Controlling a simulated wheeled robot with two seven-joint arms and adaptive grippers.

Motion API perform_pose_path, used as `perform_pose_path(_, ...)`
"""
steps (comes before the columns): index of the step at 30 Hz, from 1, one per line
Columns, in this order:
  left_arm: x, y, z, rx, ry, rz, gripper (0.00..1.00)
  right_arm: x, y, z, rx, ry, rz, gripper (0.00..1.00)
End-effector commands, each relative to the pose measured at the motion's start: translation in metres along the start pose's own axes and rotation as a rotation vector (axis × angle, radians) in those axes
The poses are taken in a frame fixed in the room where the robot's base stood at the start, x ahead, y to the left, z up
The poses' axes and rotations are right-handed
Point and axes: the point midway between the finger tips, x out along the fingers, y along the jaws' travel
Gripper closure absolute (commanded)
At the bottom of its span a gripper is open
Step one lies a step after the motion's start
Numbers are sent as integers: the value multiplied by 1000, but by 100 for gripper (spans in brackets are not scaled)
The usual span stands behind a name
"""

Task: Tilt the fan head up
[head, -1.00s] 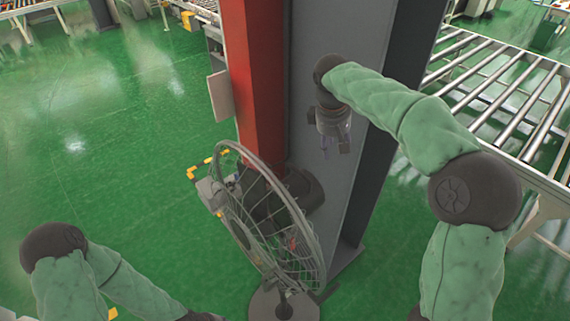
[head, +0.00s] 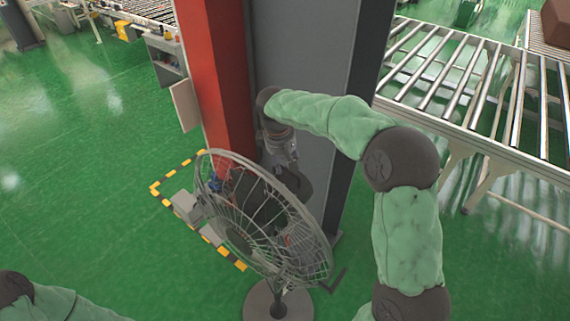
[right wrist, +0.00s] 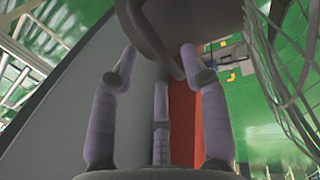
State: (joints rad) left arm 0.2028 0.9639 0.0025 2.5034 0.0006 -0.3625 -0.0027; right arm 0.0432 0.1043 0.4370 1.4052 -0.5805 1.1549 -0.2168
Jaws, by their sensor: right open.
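A grey standing fan has a round wire cage (head: 262,215) tilted in the head view, with a round base (head: 278,300) on the floor. Its dark motor housing (head: 297,184) shows behind the cage. My right gripper (head: 290,164) is just above and behind the fan head, close to the housing. In the right wrist view, the open fingers (right wrist: 160,80) stand on either side of the dark housing (right wrist: 185,22), which lies at their tips. Contact cannot be told. The cage edge (right wrist: 285,70) is at the right. My left gripper is out of view.
A red and grey pillar (head: 300,70) stands right behind the fan. A roller conveyor (head: 480,100) is at the right. Yellow-black floor marking (head: 168,178) and grey boxes (head: 187,207) lie left of the fan. Open green floor (head: 80,190) spreads left.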

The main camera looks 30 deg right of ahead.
Motion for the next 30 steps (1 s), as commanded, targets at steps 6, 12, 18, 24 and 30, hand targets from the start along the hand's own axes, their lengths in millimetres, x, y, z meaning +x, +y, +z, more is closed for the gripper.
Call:
perform_pose_path(6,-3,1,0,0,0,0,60,20,1,0,0,-1,1,54)
perform_pose_path(12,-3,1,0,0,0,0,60,24,0,0,0,1,1,54)
perform_pose_path(18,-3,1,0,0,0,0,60,24,0,0,0,0,1,69)
perform_pose_path(24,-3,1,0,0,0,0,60,23,0,0,0,0,1,100)
perform_pose_path(30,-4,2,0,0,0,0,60,24,-2,0,1,-1,-13,100)
